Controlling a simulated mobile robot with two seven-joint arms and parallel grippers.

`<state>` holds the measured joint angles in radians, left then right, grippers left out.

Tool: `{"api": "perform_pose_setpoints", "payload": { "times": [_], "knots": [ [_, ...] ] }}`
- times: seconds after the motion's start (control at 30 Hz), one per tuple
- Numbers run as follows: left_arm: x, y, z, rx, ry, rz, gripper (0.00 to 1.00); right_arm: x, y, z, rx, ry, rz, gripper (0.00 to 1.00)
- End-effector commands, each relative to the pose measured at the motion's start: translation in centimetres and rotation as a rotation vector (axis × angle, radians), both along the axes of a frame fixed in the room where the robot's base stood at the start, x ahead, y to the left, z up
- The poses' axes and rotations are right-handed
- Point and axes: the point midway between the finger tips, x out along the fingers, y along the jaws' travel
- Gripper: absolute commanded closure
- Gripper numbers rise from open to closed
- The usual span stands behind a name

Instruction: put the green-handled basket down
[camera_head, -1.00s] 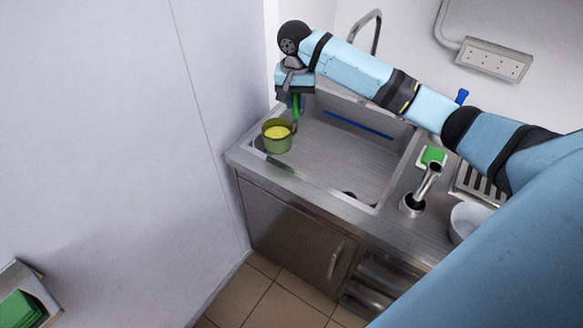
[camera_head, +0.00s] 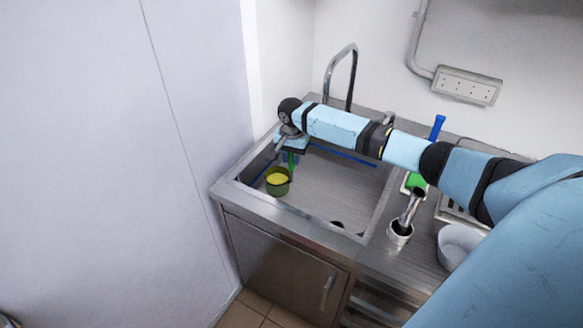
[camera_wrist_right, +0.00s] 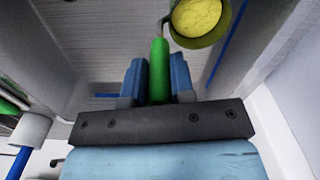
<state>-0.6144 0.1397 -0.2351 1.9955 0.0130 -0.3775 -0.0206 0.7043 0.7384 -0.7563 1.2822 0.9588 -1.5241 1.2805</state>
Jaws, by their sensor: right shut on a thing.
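The green-handled basket (camera_head: 278,184) is a small round olive-green vessel with yellow contents. It hangs upright inside the left part of the steel sink (camera_head: 340,197); I cannot tell whether it touches the sink floor. My right gripper (camera_head: 291,152) is above it, shut on its upright green handle. In the right wrist view, the two blue fingers (camera_wrist_right: 159,78) stand either side of the green handle (camera_wrist_right: 159,62), and the basket (camera_wrist_right: 200,22) shows at the top. My left gripper is not in view.
The tall faucet (camera_head: 343,72) stands behind the sink. A wall (camera_head: 190,140) rises close on the left. A metal cylinder with a utensil (camera_head: 401,231), a white bowl (camera_head: 455,247) and a green-and-white item (camera_head: 415,182) are right of the sink. The sink's middle is clear.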

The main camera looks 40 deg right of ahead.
Motion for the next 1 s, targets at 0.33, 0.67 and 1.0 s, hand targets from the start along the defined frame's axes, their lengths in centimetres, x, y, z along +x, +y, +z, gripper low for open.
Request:
{"api": "perform_pose_setpoints", "payload": {
  "times": [0.33, 0.67, 1.0],
  "knots": [
    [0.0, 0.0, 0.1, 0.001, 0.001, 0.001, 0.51, 0.0, 0.0, -3.7, -0.001, 0.002, -0.001, 1.0],
    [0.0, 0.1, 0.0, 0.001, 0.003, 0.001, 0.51, 0.0, 0.0, -4.7, -0.001, -0.001, 0.0, 1.0],
    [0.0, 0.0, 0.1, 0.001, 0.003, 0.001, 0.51, 0.0, 0.0, -4.9, -0.001, 0.0, 0.001, 0.52]
  ]
}}
